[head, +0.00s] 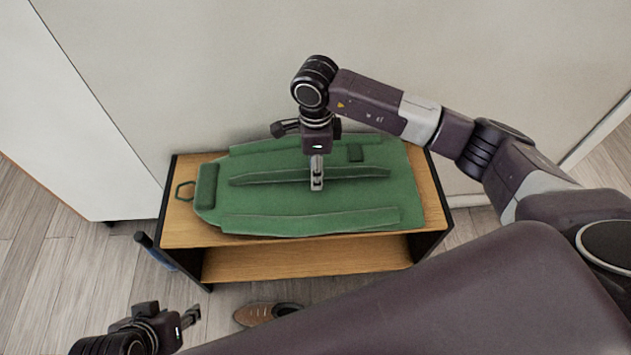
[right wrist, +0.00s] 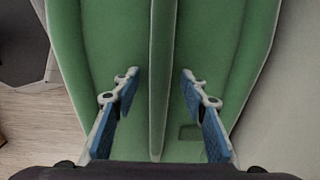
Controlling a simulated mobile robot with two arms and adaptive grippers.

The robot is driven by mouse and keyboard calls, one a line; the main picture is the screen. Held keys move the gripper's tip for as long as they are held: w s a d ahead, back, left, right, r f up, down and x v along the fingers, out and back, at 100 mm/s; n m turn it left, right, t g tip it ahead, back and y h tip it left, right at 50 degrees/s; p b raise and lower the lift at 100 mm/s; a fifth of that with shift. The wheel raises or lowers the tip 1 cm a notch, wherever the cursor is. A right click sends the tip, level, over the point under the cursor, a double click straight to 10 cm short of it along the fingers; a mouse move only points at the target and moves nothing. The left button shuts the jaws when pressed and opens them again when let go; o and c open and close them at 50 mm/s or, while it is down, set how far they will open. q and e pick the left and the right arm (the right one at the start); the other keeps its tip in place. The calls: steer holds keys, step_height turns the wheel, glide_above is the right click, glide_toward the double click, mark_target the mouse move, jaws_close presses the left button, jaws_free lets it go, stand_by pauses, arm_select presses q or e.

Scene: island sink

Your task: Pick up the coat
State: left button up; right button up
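The green coat (head: 300,217) lies flat on a wooden bench, with a raised fold (head: 362,173) along its middle. A dark green loop (head: 185,191), perhaps a hanger hook, shows at its left end. My right gripper (head: 316,184) points down over the middle of the coat. In the right wrist view my right gripper (right wrist: 160,78) is open, its blue-padded fingers on either side of the raised fold (right wrist: 163,45), with gaps on both sides. My left gripper (head: 190,317) is low at the left, away from the coat; its finger opening is unclear.
The bench (head: 180,230) has a wooden top, a lower shelf (head: 300,262) and dark side frames, and stands against a pale wall (head: 200,80). A brown shoe (head: 258,314) is on the floor in front. A dark and blue object (head: 155,252) is at the bench's left side.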

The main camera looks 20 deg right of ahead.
jaws_close()
stand_by(0.8)
